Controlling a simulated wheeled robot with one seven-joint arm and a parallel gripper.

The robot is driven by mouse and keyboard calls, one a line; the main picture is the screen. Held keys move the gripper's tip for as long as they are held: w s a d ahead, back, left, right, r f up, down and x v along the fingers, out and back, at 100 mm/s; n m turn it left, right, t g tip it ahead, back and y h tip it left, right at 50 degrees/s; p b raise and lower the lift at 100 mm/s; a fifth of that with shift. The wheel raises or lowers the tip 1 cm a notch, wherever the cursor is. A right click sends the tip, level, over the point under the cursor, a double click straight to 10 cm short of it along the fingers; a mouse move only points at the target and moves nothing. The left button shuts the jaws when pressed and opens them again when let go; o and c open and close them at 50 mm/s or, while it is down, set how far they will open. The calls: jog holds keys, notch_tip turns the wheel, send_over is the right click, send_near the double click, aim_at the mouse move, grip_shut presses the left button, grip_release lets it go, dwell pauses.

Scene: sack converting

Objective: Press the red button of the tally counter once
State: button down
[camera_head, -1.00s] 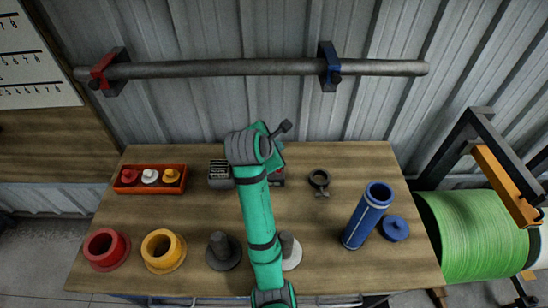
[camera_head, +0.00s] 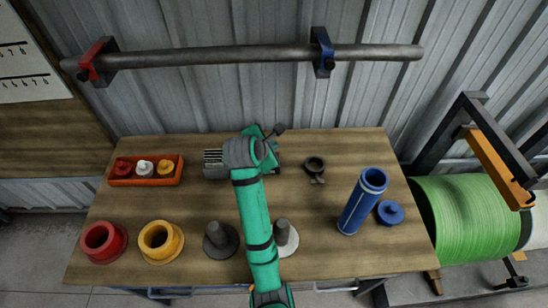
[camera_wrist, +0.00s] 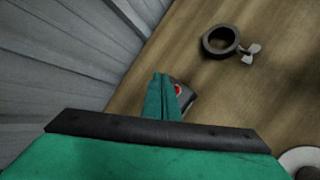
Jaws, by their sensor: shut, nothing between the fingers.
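The tally counter (camera_wrist: 187,101) is a small dark grey body with a red button (camera_wrist: 178,89) in the wrist view, partly hidden behind my fingers. My gripper (camera_wrist: 161,88) is shut and empty, its green fingertips just left of the red button in that picture. I cannot tell whether the fingers touch the counter. In the head view my wrist and green gripper body hide most of the counter's place at the back middle of the table.
A dark ring clamp (camera_head: 314,166) lies right of my gripper, with a blue tube (camera_head: 361,203) and blue cap (camera_head: 390,212) beyond. A grey slotted block (camera_head: 214,164) sits left. A red tray (camera_head: 146,181), flanged cups and spindles stand left and front.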

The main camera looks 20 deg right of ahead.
jog(key=shift+f, duration=1.5)
jog(key=shift+f, duration=0.1)
dwell(0.9)
jog(key=shift+f, duration=0.3)
jog(key=shift+f, duration=0.4)
dwell(1.0)
jog(key=shift+r, duration=0.1)
jog(key=shift+w+r, duration=0.1)
jog(key=shift+r, duration=0.05)
jog(key=shift+s+r, duration=0.2)
jog(key=shift+r, duration=0.35)
jog(key=shift+r, duration=0.1)
